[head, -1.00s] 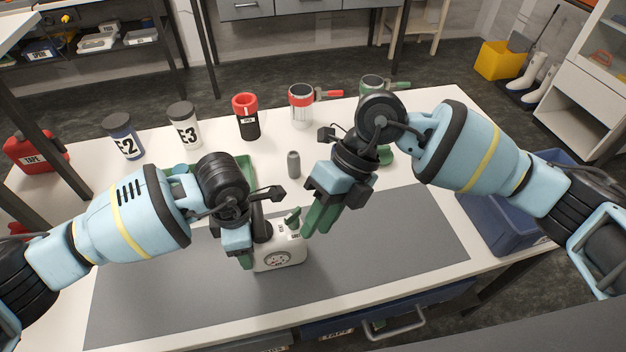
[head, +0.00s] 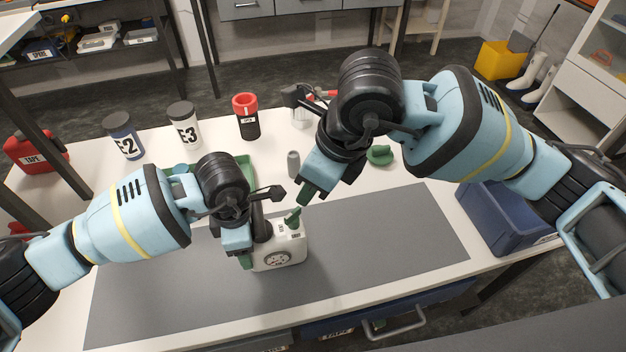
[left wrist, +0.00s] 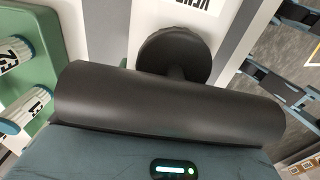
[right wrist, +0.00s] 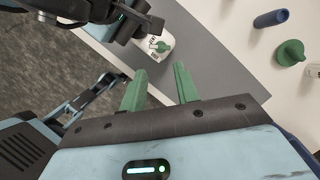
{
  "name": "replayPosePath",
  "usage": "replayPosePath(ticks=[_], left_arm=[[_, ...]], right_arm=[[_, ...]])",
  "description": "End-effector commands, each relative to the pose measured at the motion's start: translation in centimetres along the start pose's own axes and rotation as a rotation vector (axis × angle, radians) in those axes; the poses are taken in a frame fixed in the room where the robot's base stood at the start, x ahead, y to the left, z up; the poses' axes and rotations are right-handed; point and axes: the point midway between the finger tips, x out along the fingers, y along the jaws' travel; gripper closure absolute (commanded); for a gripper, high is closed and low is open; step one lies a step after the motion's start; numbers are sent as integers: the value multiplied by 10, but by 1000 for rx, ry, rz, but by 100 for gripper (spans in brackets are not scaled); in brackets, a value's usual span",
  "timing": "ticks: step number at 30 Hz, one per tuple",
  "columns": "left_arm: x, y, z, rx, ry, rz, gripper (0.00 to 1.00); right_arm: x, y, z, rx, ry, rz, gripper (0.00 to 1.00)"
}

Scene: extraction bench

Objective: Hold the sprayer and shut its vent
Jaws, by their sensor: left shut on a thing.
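The sprayer (head: 283,254) is a white body with a round dial on its front, standing on the grey mat. A green vent lever (head: 293,217) sticks up at a tilt from its top; it also shows in the right wrist view (right wrist: 160,46). My left gripper (head: 247,258) is shut on the sprayer's black handle, which fills the left wrist view (left wrist: 170,105); its fingertips are mostly hidden. My right gripper (head: 307,194) is above and behind the lever, apart from it. In the right wrist view its green fingers (right wrist: 160,84) are spread and empty.
A green tray (head: 245,168) is behind the left arm. Labelled bottles line the back. A blue bin (head: 500,225) is at right. The mat's right part (head: 400,235) is clear.

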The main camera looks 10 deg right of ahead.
Motion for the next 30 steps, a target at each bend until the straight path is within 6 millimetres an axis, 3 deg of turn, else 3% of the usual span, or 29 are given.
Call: replayPosePath(ticks=[1, 6, 13, 18, 21, 26, 30], left_arm=[[0, 0, 0, 1, 0, 0, 70], [0, 0, 0, 1, 0, 0, 70], [0, 0, 0, 0, 0, 0, 70], [0, 0, 0, 0, 0, 0, 70], [0, 0, 0, 0, 0, 0, 70], [0, 0, 0, 0, 0, 0, 70], [0, 0, 0, 0, 0, 0, 70]], right_arm=[[0, 0, 0, 1, 0, 3, 62], [10, 17, -3, 26, -20, 99, 42], [27, 84, -10, 176, -121, 495, 42], [19, 128, -9, 367, -208, 823, 42], [10, 143, -8, 502, -253, 1003, 42], [-7, 151, -6, 753, -321, 1267, 42], [-18, 143, -7, 1006, -371, 1472, 42]])
